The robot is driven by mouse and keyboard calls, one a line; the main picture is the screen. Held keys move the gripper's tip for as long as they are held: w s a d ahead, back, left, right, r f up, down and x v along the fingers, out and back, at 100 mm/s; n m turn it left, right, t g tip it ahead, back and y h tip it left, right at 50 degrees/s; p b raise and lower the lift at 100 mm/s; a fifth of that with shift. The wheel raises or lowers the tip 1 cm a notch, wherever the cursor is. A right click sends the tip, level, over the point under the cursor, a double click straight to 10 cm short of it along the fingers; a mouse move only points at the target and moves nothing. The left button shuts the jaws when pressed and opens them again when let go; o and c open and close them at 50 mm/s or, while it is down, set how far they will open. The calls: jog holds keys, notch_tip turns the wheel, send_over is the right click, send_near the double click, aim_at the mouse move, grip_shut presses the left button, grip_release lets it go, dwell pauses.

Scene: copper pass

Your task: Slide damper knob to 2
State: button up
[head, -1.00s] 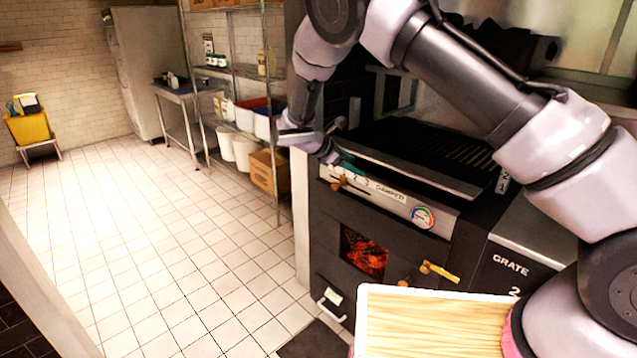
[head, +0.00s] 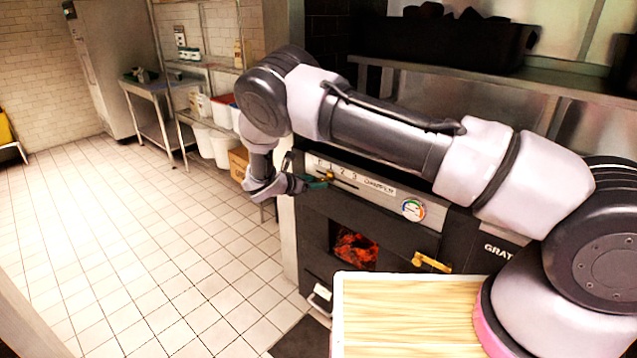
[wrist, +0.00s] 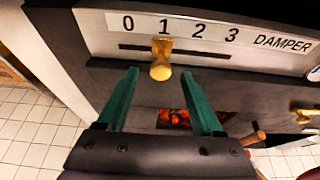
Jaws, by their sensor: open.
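The brass damper knob (wrist: 161,62) sits in a dark horizontal slot on the front panel, below the mark 1 of the scale (wrist: 195,29) reading 0, 1, 2, 3 and DAMPER. In the head view the knob (head: 327,176) is small beside my fingertips. My gripper (wrist: 161,75) is open, with its two green fingers pointing at the panel. The knob shows between and slightly beyond the fingertips, with a gap on each side. The gripper also shows in the head view (head: 318,182) at the left of the panel.
Below the panel is a firebox window (head: 354,248) with glowing coals. A brass handle (head: 432,262) and a round gauge (head: 412,209) are to the right. A wooden board (head: 405,310) is in front. Tiled floor on the left is clear.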

aim_at(326, 179)
jog(key=shift+x, duration=1.35)
jog(key=shift+d, duration=0.1)
grip_shut()
dwell(0.3)
